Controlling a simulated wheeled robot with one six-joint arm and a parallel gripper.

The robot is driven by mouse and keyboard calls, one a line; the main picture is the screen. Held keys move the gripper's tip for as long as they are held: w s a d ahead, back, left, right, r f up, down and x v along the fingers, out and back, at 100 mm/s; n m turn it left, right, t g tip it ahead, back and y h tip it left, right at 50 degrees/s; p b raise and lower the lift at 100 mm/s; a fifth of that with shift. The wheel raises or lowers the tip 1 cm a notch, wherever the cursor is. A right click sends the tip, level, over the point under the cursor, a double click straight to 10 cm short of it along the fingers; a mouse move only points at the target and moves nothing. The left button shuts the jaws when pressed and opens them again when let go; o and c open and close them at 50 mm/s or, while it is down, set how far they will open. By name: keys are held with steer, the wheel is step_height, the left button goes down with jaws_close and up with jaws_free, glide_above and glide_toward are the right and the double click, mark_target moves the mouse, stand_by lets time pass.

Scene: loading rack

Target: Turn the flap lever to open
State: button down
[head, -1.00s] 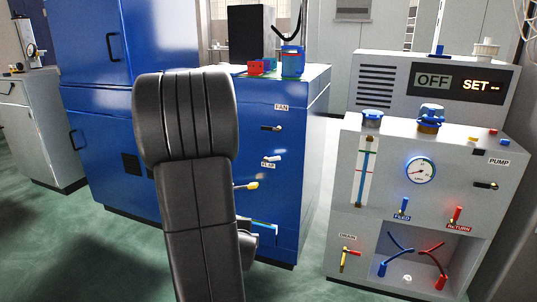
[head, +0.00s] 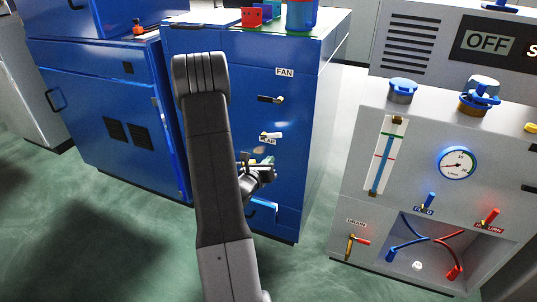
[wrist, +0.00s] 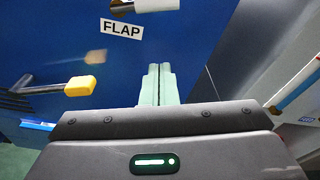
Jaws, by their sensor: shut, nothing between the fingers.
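The flap lever (head: 270,135) has a white grip and sits on the blue cabinet front, just above its FLAP label (head: 267,142). In the wrist view the white grip (wrist: 150,5) is cut by the top edge, with the label (wrist: 122,28) below it. My gripper (wrist: 160,70) is shut and empty. Its pale fingers point at the blue panel, below the white grip, with a visible gap in the picture. In the head view my arm hides part of the cabinet, and the fingertips are hard to make out.
A yellow-tipped lever (wrist: 80,86) sticks out left of my fingers. The fan lever (head: 271,99) is above the flap lever. A grey machine (head: 345,200) with a gauge stands to the right. Green floor lies open between it and the cabinet.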

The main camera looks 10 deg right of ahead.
mark_target(273, 136)
steer(key=w+d+r+p, duration=0.1)
steer(key=w+d+r, duration=0.1)
steer(key=w, duration=0.4)
steer(key=shift+w+d+r+p, duration=0.15)
steer(key=shift+d+r+p, duration=0.2)
steer(key=shift+d, duration=0.2)
